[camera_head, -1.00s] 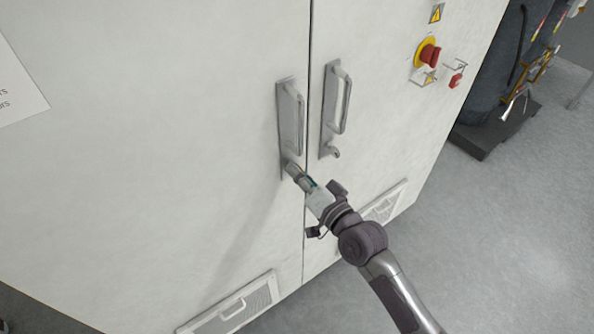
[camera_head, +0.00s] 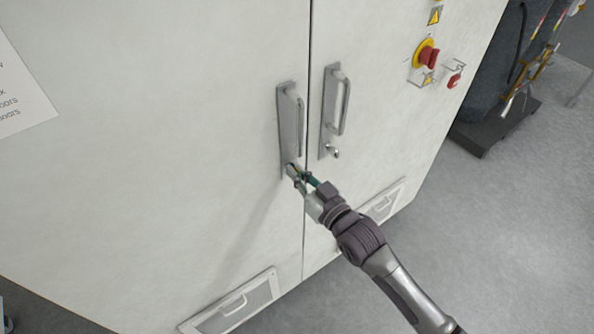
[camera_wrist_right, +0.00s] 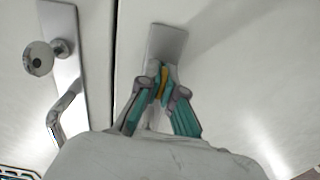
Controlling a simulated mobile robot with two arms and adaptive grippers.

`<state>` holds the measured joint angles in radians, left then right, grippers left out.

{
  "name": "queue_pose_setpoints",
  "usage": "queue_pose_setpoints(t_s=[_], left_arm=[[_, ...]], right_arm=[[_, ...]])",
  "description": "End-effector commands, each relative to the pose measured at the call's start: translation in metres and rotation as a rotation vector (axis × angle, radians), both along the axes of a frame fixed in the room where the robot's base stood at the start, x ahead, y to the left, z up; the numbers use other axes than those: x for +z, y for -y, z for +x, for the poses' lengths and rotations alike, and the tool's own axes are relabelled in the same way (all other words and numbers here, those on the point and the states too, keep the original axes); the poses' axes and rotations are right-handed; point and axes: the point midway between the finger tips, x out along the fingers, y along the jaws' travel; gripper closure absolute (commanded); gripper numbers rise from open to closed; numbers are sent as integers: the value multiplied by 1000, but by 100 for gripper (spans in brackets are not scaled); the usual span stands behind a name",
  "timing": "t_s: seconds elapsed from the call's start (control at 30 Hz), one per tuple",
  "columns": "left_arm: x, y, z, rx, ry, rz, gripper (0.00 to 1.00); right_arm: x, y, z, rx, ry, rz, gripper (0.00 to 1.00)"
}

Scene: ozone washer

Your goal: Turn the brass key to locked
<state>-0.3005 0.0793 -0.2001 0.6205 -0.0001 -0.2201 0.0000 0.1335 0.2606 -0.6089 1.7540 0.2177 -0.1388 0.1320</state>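The brass key (camera_wrist_right: 164,84) shows as a small yellow piece at the lower end of the left door's handle plate (camera_head: 286,122). In the wrist view this plate (camera_wrist_right: 168,42) is right of the door gap. My right gripper (camera_wrist_right: 164,90) has its fingertips close on either side of the key and looks shut on it. In the head view my right gripper (camera_head: 297,175) reaches the bottom of that plate from the lower right. The fingers hide most of the key and its lock, so its exact angle is hard to tell. My left gripper is not in view.
The right door's plate (camera_head: 328,140) carries a handle and a round lock knob (camera_wrist_right: 39,59) close beside my gripper. Open floor (camera_head: 500,240) lies to the right.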

Motion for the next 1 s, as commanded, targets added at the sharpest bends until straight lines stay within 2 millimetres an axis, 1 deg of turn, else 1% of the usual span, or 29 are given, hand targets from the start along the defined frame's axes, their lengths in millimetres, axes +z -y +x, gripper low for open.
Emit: queue_pose_setpoints(t_s=[0.23, 0.7, 0.73, 0.87, 1.0], left_arm=[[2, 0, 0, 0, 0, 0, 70], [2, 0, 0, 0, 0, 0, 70], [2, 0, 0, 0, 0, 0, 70], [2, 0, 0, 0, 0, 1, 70], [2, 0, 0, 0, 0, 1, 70]], right_arm=[[-2, 0, 0, 1, 34, -53, 100], [-2, 0, 0, 0, 41, -63, 100], [-2, 0, 0, 0, 41, -63, 92], [-1, 0, 0, 0, 41, -62, 70], [-1, 0, 0, 0, 42, -61, 70]])
